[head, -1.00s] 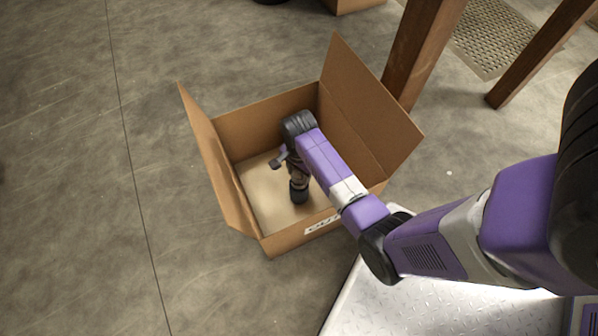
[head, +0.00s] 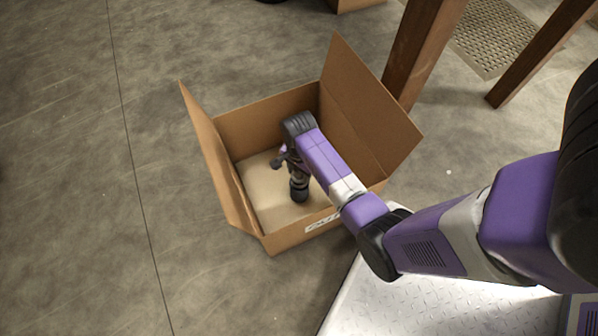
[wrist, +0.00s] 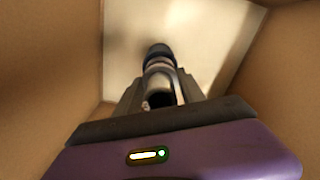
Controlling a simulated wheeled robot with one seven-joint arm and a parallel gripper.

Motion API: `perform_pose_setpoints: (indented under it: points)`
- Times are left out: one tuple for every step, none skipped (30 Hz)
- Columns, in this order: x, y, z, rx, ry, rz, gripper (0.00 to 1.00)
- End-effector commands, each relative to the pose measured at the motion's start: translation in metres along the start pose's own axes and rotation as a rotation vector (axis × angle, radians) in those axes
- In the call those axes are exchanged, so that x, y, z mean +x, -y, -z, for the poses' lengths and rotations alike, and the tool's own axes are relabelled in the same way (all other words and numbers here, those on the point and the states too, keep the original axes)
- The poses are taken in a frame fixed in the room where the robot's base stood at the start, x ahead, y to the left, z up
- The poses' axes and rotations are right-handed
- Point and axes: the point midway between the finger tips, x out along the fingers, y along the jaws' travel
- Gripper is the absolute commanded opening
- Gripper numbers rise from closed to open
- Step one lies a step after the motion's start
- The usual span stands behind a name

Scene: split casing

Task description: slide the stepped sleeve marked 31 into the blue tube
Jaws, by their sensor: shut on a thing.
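My gripper (wrist: 160,88) points down inside the open cardboard box and is shut on a grey, stepped round part, which I take for the sleeve (wrist: 157,68). Its number 31 cannot be read. At its far end is a wider dark, bluish-black ring or cylinder (wrist: 158,50), which may be the blue tube. In the head view this dark cylinder (head: 299,190) shows at the lower end below my gripper (head: 298,172), close to the box floor. I cannot tell whether the two parts are joined or only in line, or whether the dark end touches the floor.
The cardboard box (head: 225,207) has raised flaps, and its walls surround my gripper. Its pale floor (wrist: 120,30) looks bare around the parts. Wooden legs (head: 425,50) stand behind it on the right. Grey concrete floor (head: 70,200) lies open to the left.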

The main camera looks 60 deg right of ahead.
Motion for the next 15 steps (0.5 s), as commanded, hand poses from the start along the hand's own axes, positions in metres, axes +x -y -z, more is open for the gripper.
perform_pose_setpoints:
  points:
    - [-0.001, 0.001, 0.0, 0.0, -0.001, 0.003, 0.0]
    - [-0.001, 0.001, 0.0, 0.0, -0.001, 0.003, 0.0]
    - [0.0, 0.001, 0.0, 0.0, -0.001, 0.003, 0.0]
    - [0.001, 0.001, 0.0, 0.0, -0.001, 0.003, 0.0]
    - [0.002, 0.001, 0.0, 0.0, -0.001, 0.003, 0.0]
    - [0.003, 0.001, 0.0, 0.0, 0.0, 0.003, 0.0]
    - [0.004, 0.001, 0.0, 0.0, 0.0, 0.003, 0.0]
    - [0.004, 0.001, 0.0, 0.0, 0.0, 0.003, 0.0]
    - [0.006, 0.001, 0.0, 0.0, 0.0, 0.003, 0.0]
    - [0.007, 0.001, 0.0, 0.0, 0.0, 0.003, 0.0]
    - [0.008, 0.001, 0.0, 0.0, 0.0, 0.003, 0.0]
    - [0.009, 0.001, 0.0, 0.0, -0.001, 0.003, 0.0]
    - [0.01, 0.001, 0.0, 0.0, -0.001, 0.003, 0.0]
    - [0.011, 0.001, 0.0, 0.0, -0.001, 0.003, 0.0]
    - [0.012, 0.001, 0.0, 0.0, -0.001, 0.003, 0.0]
